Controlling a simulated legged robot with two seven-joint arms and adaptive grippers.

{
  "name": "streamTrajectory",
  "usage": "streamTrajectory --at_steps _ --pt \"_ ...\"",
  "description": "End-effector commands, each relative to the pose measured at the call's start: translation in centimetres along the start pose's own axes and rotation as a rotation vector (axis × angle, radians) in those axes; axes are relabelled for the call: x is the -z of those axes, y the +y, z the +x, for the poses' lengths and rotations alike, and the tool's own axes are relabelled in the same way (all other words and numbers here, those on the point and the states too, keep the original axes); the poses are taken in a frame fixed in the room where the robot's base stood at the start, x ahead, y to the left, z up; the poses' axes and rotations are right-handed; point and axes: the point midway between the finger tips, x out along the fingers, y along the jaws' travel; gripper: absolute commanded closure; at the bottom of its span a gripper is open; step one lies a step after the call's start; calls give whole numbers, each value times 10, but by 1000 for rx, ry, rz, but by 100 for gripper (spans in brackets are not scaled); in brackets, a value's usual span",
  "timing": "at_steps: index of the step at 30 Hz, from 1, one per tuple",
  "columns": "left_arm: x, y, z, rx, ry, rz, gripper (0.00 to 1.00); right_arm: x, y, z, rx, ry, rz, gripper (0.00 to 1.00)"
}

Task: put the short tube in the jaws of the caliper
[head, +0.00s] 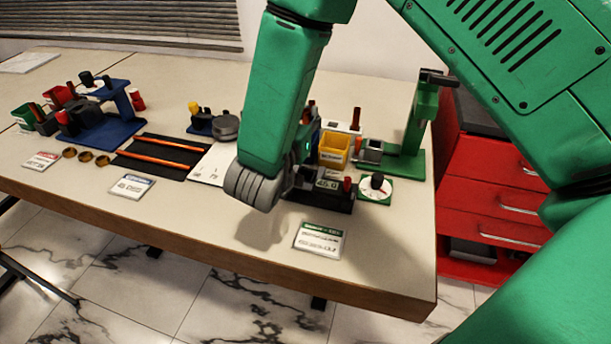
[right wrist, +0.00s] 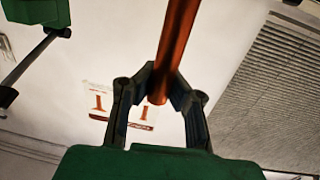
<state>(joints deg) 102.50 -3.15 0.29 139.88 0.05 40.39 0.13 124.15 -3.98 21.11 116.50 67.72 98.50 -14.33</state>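In the right wrist view my right gripper (right wrist: 163,90) has its two dark fingers closed in on a copper-orange tube (right wrist: 175,50). The tube runs out of the top of that view, so its full length is hidden. In the head view the grey wrist of my right arm (head: 255,186) is low over the table, and the fingers are mostly hidden behind it. The caliper (head: 327,184), on a dark base with a display that seems to read 45.0, stands just right of the wrist. Its jaws are partly covered. My left gripper is out of view.
Two long orange tubes (head: 160,150) lie on a dark mat. A yellow bin (head: 334,150), a green stand (head: 410,155) and a round dial (head: 376,188) crowd the right side. A blue stand (head: 105,130) is at left. The front table strip is mostly clear, with label cards (head: 319,239).

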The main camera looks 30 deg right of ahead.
Motion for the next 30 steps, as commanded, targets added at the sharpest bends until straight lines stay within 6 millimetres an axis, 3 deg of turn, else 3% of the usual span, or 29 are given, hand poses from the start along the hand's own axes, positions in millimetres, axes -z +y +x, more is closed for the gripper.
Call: streamTrajectory --at_steps 1,6,13,18,30 --pt "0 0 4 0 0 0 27 -13 0 -1 -3 -2 -6 100" --pt "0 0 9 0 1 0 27 -43 -1 0 -2 1 -5 100" --pt "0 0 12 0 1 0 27 -61 -1 1 -1 2 -4 100" --pt "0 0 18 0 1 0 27 -86 -1 2 -2 1 -4 100" --pt "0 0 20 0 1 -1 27 -93 -1 3 -1 3 -3 100"
